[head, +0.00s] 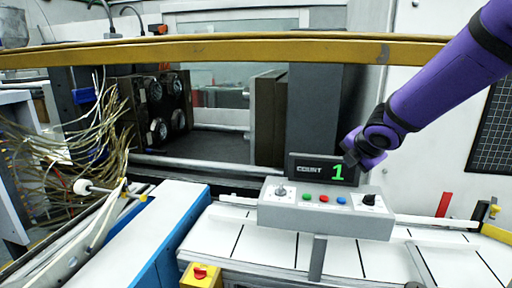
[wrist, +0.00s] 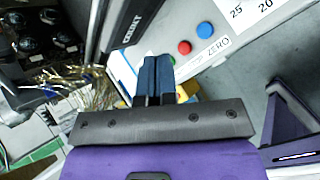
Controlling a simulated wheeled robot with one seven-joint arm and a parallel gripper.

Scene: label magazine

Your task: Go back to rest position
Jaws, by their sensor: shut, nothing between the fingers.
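My gripper (head: 352,158) hangs at the end of my purple arm, in front of the right end of the count display (head: 306,169), which shows a green 1. It is above the grey control box (head: 322,222). In the wrist view its two dark blue fingers (wrist: 155,62) are together with nothing between them. They point toward the box face, near the red button (wrist: 184,47). Whether the fingertips touch anything cannot be told.
The box carries a silver switch (head: 281,191), green, red and blue buttons, and a black knob (head: 370,200). A yellow rail (head: 220,50) crosses above. A yellow box with a red knob (head: 200,273) stands at the front. Loose wires (head: 85,140) hang at left.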

